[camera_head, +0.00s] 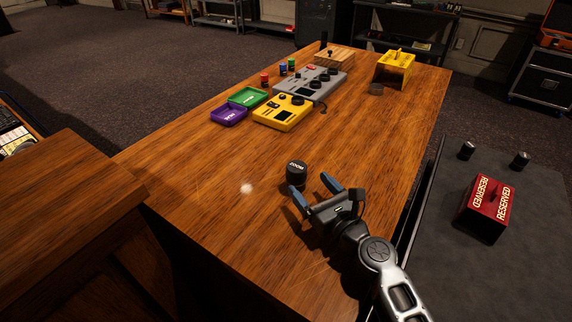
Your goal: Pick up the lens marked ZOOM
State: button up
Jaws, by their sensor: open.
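The lens marked ZOOM (296,174) is a short black cylinder standing upright on the wooden table (200,190), with white lettering on its top. My gripper (313,189) is open, its two blue-tipped fingers pointing toward the lens from the lower right. The left fingertip is close to the lens's lower edge and the right fingertip is off to its right. I cannot tell whether either finger touches it. Nothing is held.
A yellow device (284,112), a grey device (311,83), a purple tray (229,116) and a green tray (248,97) stand farther back. A yellow stand (394,68) is at the far right. A red RESERVED box (486,208) sits on a dark surface at right. The table around the lens is clear.

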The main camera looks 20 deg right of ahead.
aim_at(293, 165)
jog(key=w, duration=0.3)
jog(key=w+a, duration=0.1)
jog(key=w, duration=0.4)
jog(key=shift+w+a, duration=0.25)
jog(key=shift+w, duration=0.1)
jog(key=c, duration=1.2)
jog(key=shift+r, duration=0.1)
jog(key=shift+c, duration=0.4)
jog(key=shift+r, duration=0.1)
